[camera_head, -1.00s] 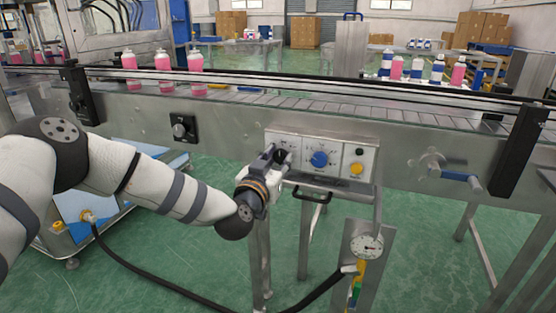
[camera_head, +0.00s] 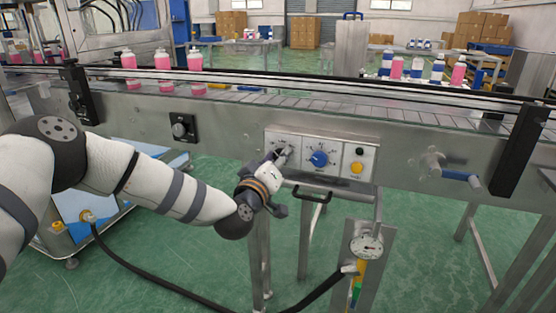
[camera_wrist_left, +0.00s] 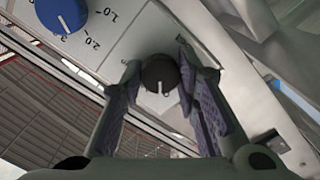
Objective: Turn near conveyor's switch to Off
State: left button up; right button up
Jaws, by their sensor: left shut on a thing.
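The near conveyor's control panel (camera_head: 337,168) is a pale plate on the conveyor's front side. Its switch, a round black knob with a white pointer line (camera_wrist_left: 159,75), sits between the fingers of my left gripper (camera_wrist_left: 158,92) in the left wrist view. In the head view my left gripper (camera_head: 284,155) is at the panel's left part and mostly covers that knob. The gripper is shut on the knob. The labels around the knob cannot be read. My right gripper is not in view.
A blue dial (camera_head: 319,159) and a yellow button (camera_head: 356,168) are right of the switch. Another black knob (camera_head: 182,129) is further left on the conveyor side. A handle (camera_head: 312,195) juts out below the panel. A gauge (camera_head: 367,246) stands lower right.

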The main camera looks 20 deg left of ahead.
pick_arm(q)
jog(key=shift+n, duration=0.9)
jog(key=o, duration=1.2)
jog(key=shift+c, duration=0.2)
jog(key=s, duration=1.2)
jog(key=shift+a, duration=0.2)
